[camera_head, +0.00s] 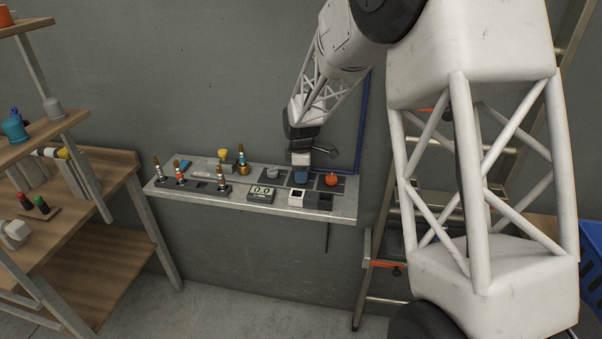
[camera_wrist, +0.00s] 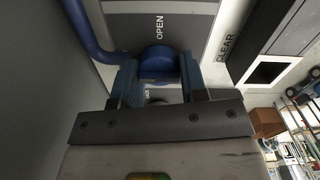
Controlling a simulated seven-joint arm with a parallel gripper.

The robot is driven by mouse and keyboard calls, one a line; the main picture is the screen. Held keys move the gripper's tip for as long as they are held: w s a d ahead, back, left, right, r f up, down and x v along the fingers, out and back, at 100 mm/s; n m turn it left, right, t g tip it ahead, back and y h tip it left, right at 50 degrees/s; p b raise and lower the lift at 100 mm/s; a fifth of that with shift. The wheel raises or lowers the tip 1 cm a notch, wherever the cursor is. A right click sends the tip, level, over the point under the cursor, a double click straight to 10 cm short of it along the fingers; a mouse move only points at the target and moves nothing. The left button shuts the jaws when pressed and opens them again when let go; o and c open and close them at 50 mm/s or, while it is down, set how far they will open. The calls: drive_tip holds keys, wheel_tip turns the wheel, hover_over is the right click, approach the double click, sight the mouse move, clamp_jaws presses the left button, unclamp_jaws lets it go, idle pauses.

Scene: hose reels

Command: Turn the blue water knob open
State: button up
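The blue water knob (camera_wrist: 158,60) sits on a grey plate with the word OPEN printed beyond it in the wrist view. My gripper (camera_wrist: 159,72) has one finger on each side of the knob, with almost no gap showing. I cannot tell whether the fingers press on it or stand just clear. In the head view my gripper (camera_head: 301,165) points down at the right part of the wall shelf. There the knob is mostly hidden behind or below the gripper, and its turn position cannot be read.
A red-orange knob (camera_head: 332,179) stands close on the right and a grey knob (camera_head: 272,170) on the left. A blue pipe (camera_head: 361,125) runs down the wall behind the shelf (camera_head: 340,208). Several brass-tipped fittings stand at the left. A ladder stands at the right.

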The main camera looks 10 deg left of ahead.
drive_tip(key=shift+c, duration=1.1)
drive_tip(key=shift+m, duration=0.5)
drive_tip(key=m, duration=0.2)
drive_tip(key=shift+m, duration=0.4)
drive_tip(key=m, duration=0.9)
drive_tip(key=shift+w, duration=0.1)
drive_tip(key=m, duration=0.5)
drive_tip(key=shift+d, duration=0.1)
